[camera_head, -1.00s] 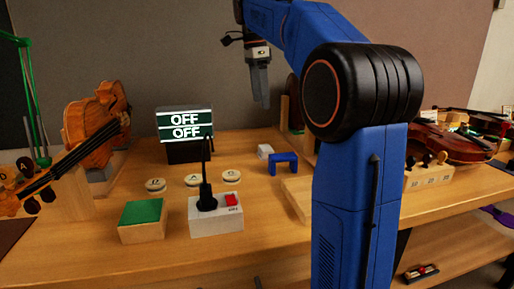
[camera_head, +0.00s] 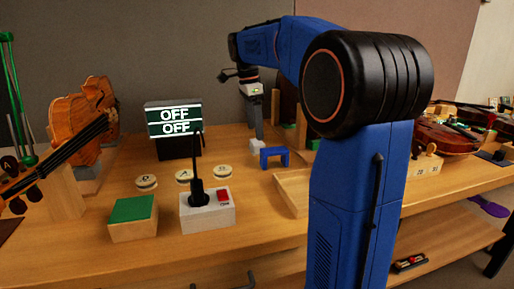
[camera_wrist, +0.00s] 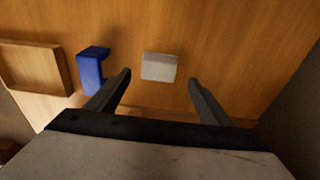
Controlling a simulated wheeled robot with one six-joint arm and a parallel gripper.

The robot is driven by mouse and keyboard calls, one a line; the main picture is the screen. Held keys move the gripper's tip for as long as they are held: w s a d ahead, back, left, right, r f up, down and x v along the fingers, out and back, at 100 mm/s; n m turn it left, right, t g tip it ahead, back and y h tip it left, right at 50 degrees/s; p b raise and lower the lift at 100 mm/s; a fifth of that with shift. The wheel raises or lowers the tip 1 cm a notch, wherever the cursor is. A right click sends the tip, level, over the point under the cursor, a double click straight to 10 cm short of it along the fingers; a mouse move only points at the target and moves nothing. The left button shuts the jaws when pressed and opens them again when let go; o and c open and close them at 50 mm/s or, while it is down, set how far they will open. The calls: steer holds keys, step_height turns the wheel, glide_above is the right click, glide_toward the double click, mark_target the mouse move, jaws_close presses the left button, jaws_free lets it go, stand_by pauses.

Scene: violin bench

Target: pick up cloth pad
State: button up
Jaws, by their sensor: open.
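A small whitish block-like pad, which looks like the cloth pad (camera_wrist: 159,67), lies on the wooden bench. In the wrist view it lies between the lines of my two fingers, just beyond the tips. My gripper (camera_wrist: 160,79) is open, with nothing between its fingers. In the head view my gripper (camera_head: 259,136) points down, close above or behind the pad (camera_head: 256,147). I cannot tell the exact gap between them.
A blue bracket (camera_head: 274,157) stands close beside the pad; a shallow wooden tray (camera_head: 292,193) is nearby. A switch box (camera_head: 207,212), a green-topped block (camera_head: 133,218), several round discs, an OFF sign (camera_head: 174,122) and a violin (camera_head: 84,122) occupy the left.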

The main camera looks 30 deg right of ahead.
mark_target(256, 142)
steer(key=shift+s+d+f, duration=0.1)
steer(key=shift+f, duration=1.2)
steer(key=shift+s+d+f, duration=0.1)
steer(key=shift+f, duration=1.15)
steer(key=c, duration=1.2)
step_height(256, 142, up, 10)
steer(key=o, duration=0.5)
steer(key=c, duration=0.3)
